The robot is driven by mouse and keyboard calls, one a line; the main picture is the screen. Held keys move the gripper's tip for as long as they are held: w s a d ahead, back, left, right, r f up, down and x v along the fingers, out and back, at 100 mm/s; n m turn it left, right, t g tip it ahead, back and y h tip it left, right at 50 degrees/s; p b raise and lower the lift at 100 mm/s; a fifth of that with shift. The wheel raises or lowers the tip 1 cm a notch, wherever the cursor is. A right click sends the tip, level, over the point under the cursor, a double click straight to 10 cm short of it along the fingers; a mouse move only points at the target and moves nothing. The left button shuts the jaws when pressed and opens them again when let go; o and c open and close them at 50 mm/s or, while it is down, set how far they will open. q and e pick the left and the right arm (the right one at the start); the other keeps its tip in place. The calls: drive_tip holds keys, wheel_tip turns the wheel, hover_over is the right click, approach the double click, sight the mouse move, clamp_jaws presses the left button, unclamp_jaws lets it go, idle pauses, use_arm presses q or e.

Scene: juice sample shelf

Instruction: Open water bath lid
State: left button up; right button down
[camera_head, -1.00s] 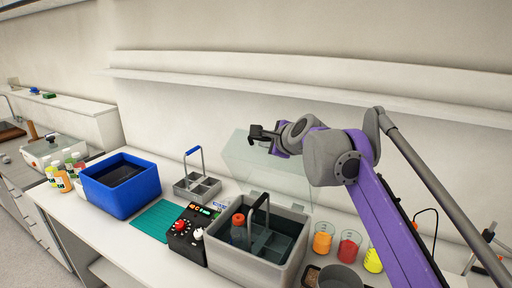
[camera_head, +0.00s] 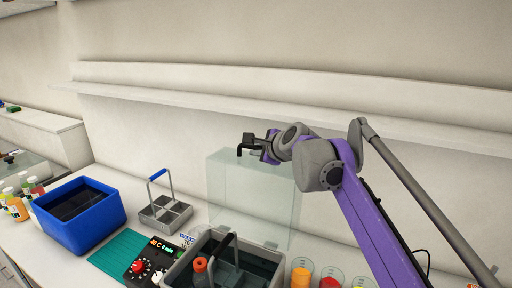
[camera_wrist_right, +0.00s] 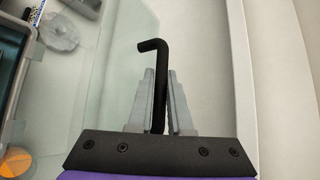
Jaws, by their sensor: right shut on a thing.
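The water bath (camera_head: 178,274) is a grey tub with a black control panel (camera_head: 146,262) on its left. Its clear lid (camera_head: 250,205) stands raised, close to upright, behind the tub. My right gripper (camera_head: 250,146) is at the lid's top edge, shut on the black lid handle (camera_head: 241,149). In the right wrist view the black bent handle (camera_wrist_right: 153,46) sits between the two grey fingers (camera_wrist_right: 160,100). A rack with a tall handle and a red-capped bottle (camera_head: 201,272) are inside the open tub. My left gripper is not in view.
A blue bin (camera_head: 82,222) and a grey wire-handled rack (camera_head: 165,213) stand left of the bath, by a teal mat (camera_head: 120,252). Beakers with orange (camera_head: 301,275) and red liquid stand to the right. A wall shelf (camera_head: 300,109) runs behind, above the lid.

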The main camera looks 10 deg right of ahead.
drive_tip(key=shift+w+d, duration=0.1)
idle(0.4)
drive_tip(key=c, duration=1.1)
unclamp_jaws()
drive_tip(key=v, duration=1)
drive_tip(key=shift+s+d+r, duration=0.15)
drive_tip(key=shift+s+r, duration=0.05)
drive_tip(key=shift+s, duration=0.05)
